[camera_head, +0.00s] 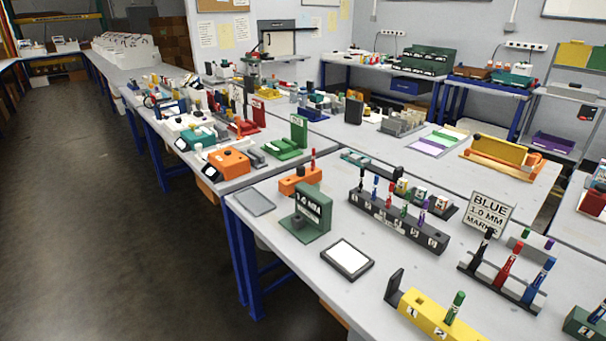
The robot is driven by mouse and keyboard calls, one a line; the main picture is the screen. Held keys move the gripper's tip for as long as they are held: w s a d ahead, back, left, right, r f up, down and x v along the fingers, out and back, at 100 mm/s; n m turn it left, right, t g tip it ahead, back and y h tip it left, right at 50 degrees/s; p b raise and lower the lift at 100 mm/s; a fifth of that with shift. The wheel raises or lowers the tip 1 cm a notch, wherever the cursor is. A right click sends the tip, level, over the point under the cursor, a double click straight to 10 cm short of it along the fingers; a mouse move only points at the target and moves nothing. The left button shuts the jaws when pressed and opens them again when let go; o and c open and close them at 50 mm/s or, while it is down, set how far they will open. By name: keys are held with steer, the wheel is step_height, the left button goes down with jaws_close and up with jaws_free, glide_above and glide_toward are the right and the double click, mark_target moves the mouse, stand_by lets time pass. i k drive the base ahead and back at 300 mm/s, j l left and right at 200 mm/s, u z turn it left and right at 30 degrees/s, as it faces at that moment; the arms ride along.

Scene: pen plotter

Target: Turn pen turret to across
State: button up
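My gripper is not in view. I cannot tell for sure which thing is the pen turret. On the near bench (275,245), a dark numbered rack (388,226) holds several coloured pens upright. A black stand (497,278) with black, red and blue markers is to its right. A yellow numbered block (425,315) with a green pen is at the front. A dark green upright stand (308,213) with a label is at the left, and an orange block (299,180) with a red pen is behind it.
A sign reading "BLUE 1.0 MM MARK..." (488,213) stands behind the markers. A dark-framed white pad (347,259) and a grey plate (256,202) lie flat. Crowded benches continue behind. The floor (85,230) at the left is clear.

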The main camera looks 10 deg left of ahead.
mark_target(286, 184)
steer(key=i+j+u, duration=0.3)
steer(key=i, duration=0.8)
steer(key=i+u, duration=0.3)
steer(key=i, duration=0.75)
